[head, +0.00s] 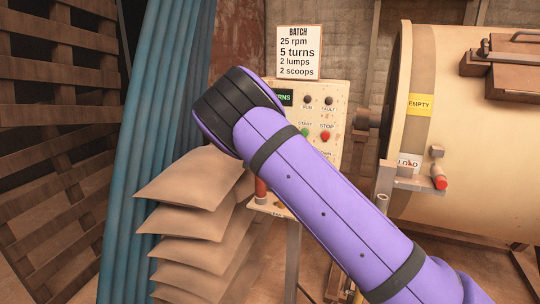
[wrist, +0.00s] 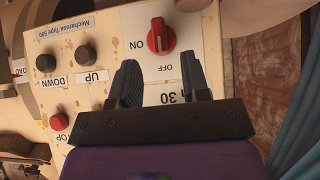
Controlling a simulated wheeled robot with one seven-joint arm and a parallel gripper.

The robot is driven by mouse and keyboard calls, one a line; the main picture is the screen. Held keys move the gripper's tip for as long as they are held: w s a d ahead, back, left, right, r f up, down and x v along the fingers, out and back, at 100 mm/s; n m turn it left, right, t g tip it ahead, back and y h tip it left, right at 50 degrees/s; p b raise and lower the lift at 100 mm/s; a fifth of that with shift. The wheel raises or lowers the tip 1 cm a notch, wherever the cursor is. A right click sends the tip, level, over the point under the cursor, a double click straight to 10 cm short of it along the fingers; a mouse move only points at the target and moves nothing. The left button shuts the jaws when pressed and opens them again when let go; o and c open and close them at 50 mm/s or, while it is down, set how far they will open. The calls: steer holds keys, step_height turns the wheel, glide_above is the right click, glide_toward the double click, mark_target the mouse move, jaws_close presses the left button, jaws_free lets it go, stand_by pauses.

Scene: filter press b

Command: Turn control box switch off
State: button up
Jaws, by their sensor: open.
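The control box (head: 338,97) is a cream, worn panel behind my purple arm in the head view. In the wrist view its switch (wrist: 160,37) is a red rotary knob on a white plate. ON is printed to its left and OFF below it. The knob's ridge lies nearly upright in this picture; I cannot tell surely which end points. My gripper (wrist: 160,80) is open and empty, with its two dark fingers just below the knob, apart from each other around the OFF label. My arm hides the switch and gripper in the head view.
UP (wrist: 85,55) and DOWN (wrist: 46,63) buttons and a red stop button (wrist: 59,122) sit left of my gripper. In the head view, stacked sacks (head: 190,215) and blue hanging strips (head: 150,130) stand left, and a large drum (head: 465,130) right.

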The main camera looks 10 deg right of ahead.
steer(key=shift+v, duration=2.6)
steer(key=s+d+r+g+y, duration=0.15)
steer(key=s+d+r, duration=0.25)
steer(key=s, duration=0.4)
steer(key=s+d+r+n+y, duration=0.1)
steer(key=s+d+r+y, duration=0.15)
steer(key=s+d, duration=0.35)
steer(key=s+d+r+g+y, duration=0.1)
steer(key=s+d+r, duration=0.3)
steer(key=s, duration=0.5)
steer(key=s+a+r+n, duration=0.1)
steer(key=s+r+n, duration=0.1)
steer(key=s, duration=1.4)
steer(key=s+a+r+n, duration=0.1)
steer(key=s+n, duration=0.3)
steer(key=s, duration=1.3)
steer(key=shift+s+r, duration=0.35)
steer(key=shift+r, duration=0.05)
steer(key=shift+a+t, duration=0.15)
steer(key=shift+t, duration=0.1)
